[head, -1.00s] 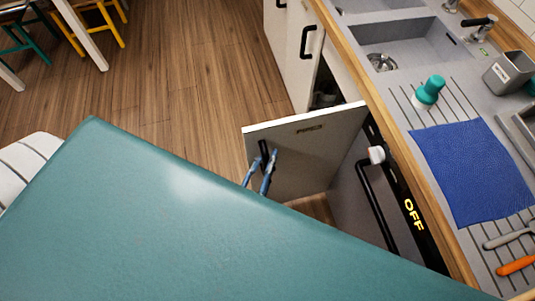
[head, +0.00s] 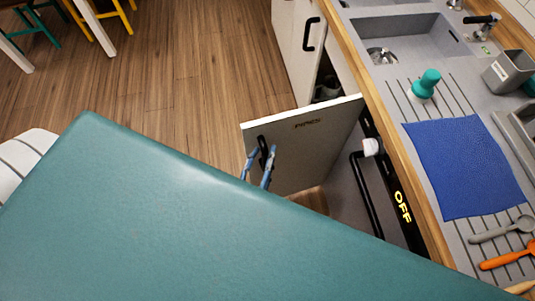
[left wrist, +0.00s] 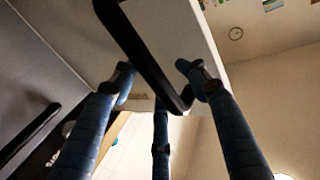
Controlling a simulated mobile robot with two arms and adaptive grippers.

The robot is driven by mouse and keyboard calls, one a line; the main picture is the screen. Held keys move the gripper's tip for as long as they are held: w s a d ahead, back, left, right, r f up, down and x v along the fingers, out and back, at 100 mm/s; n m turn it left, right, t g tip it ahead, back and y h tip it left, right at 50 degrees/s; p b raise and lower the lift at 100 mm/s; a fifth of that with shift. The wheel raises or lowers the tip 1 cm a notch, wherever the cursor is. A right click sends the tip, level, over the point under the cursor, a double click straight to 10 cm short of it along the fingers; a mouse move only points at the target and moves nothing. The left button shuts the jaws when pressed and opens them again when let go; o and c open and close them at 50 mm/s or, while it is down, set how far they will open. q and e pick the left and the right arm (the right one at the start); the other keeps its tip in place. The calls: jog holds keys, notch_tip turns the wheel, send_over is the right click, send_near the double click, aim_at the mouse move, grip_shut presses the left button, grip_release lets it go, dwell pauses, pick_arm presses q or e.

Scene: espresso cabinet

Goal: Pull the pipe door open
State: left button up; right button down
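The pipe door (head: 312,150), a pale panel with a dark "PIPES" label near its top edge, stands swung out from the counter front in the head view. Its black handle (head: 263,152) is near the free edge. The left gripper's blue fingers (head: 259,168) are at the handle, one on each side, with a gap between them. In the left wrist view the segmented fingers (left wrist: 157,75) are spread around the black bar handle (left wrist: 145,50). Whether they touch it is unclear. My right gripper is not in view.
A black bar handle (head: 366,195) and an "OFF" display (head: 402,207) are on the front right of the door. The counter holds a sink (head: 410,36), a blue cloth (head: 466,166) and utensils. Wooden floor (head: 180,75) is clear left of the door. My teal body hides the lower area.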

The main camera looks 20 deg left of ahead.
pick_arm(q)
jog(key=shift+w+d+r, duration=0.1)
jog(key=shift+s+d, duration=0.1)
jog(key=shift+s, duration=0.1)
jog(key=s+d, duration=0.1)
jog(key=s, duration=1)
jog(key=shift+s+d, duration=0.25)
jog(key=shift+d, duration=0.1)
